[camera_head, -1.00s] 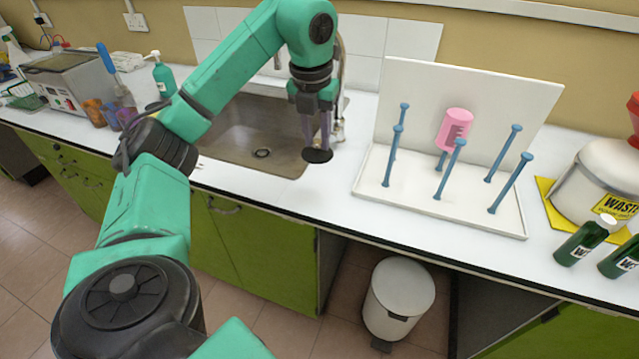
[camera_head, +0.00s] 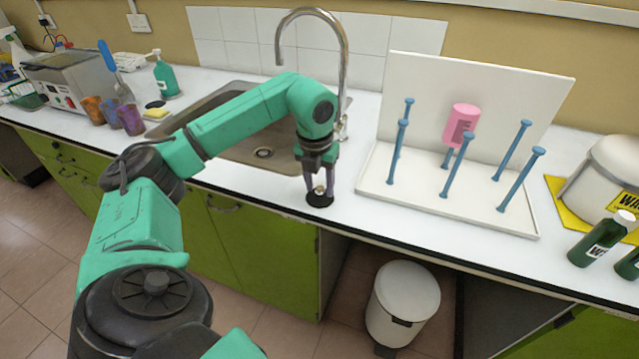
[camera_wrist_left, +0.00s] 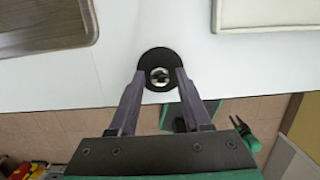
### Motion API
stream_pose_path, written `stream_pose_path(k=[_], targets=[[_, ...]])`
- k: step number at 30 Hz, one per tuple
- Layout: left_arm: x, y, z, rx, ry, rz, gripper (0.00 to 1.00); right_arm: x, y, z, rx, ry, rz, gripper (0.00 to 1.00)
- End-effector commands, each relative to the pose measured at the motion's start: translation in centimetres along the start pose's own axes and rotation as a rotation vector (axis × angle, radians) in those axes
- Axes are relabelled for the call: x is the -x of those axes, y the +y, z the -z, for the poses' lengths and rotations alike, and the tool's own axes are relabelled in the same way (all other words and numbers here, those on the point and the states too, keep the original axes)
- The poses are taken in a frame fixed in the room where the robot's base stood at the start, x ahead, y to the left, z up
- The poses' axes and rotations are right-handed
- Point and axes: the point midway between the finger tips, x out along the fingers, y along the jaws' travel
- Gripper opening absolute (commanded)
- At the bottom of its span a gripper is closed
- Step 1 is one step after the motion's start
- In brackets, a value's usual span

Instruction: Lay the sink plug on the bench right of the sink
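The sink plug (camera_head: 318,201) is a black disc with a small metal knob. It lies flat on the white bench top right of the sink (camera_head: 236,108), close to the front edge. My left gripper (camera_head: 320,188) is just above it, pointing down with its fingers apart on either side of the knob. The left wrist view shows the plug (camera_wrist_left: 158,56) between the fingertips, with gaps beside the knob. My right gripper is not in the head view. A small teal and dark part (camera_wrist_left: 243,132) in the left wrist view may be it, too small to read.
A white drying rack (camera_head: 450,206) with blue pegs and a pink cup (camera_head: 461,124) stands right of the plug. A tall tap (camera_head: 343,65) rises behind my arm. Green bottles (camera_head: 600,238) stand far right. A white bin (camera_head: 402,303) is on the floor below.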

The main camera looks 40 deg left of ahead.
Motion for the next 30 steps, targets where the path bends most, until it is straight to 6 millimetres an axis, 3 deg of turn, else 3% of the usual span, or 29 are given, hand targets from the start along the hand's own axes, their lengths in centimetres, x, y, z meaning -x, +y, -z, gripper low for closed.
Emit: stream_pose_path(k=[12, 14, 23, 24, 30], targets=[[0.9, 0.0, -0.1, 0.000, -0.002, 0.001, 0.60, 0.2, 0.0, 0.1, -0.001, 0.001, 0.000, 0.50], [1.9, -0.1, -0.1, 0.000, -0.003, 0.002, 0.60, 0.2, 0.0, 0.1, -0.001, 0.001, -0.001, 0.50], [10.1, -0.1, -0.2, -0.001, -0.005, 0.003, 0.60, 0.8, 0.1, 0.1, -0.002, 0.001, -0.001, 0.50], [11.2, 0.0, -0.2, 0.000, -0.003, 0.001, 0.60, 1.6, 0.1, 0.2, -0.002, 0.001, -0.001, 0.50], [12.4, 0.0, -0.1, 0.000, 0.000, 0.000, 0.60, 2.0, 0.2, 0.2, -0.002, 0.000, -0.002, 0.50]])
